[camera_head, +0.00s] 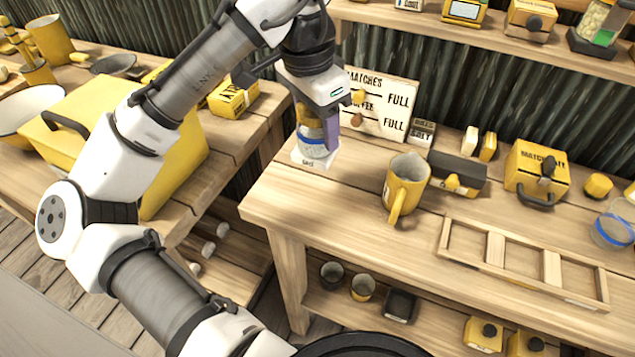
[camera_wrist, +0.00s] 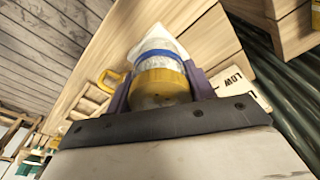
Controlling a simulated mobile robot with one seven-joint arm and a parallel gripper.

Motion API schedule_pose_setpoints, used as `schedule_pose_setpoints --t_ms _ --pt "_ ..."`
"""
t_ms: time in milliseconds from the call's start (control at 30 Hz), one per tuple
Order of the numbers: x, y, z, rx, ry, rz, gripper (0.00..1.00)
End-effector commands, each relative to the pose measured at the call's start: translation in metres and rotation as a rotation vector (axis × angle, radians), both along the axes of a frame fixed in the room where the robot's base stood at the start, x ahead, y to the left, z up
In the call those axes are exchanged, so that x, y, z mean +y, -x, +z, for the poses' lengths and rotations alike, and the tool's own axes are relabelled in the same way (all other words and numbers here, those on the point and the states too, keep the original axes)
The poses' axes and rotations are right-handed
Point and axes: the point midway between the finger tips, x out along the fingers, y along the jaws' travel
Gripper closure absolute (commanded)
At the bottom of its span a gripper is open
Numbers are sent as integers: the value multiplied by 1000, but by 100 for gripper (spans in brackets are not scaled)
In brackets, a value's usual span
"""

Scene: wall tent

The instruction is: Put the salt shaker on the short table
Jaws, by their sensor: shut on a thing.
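The salt shaker (camera_head: 314,152) is a small clear jar with a yellow cap, a blue band and a white base. My gripper (camera_head: 318,130) is shut on it, with the purple fingers on either side, in the head view. The wrist view shows the shaker (camera_wrist: 158,62) between the fingers of my gripper (camera_wrist: 162,88), cap towards the palm. The shaker appears near the back left corner of the right table (camera_head: 290,205); its height above the wood cannot be told. The left table (camera_head: 245,130) looks lower than the right one.
On the left table, a yellow cooler box (camera_head: 170,165) takes much of the room. A yellow mug (camera_head: 406,182), a wooden frame (camera_head: 495,250) and a yellow matches box (camera_head: 537,168) stand on the right table. A sign (camera_head: 380,103) leans at the back.

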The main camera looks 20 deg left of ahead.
Motion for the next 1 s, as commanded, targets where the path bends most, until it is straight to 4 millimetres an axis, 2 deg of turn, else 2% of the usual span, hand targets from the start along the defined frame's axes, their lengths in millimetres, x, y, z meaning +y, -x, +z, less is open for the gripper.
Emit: schedule_pose_setpoints --t_ms 33,233,533,800,1000 --pt "0 0 -17 -1 0 0 77" --pt "0 0 -47 -1 0 0 77" --pt "0 0 -64 -1 -1 -1 77" --pt "0 0 -98 -1 -2 1 77" --pt "0 0 -98 -1 -1 0 77"
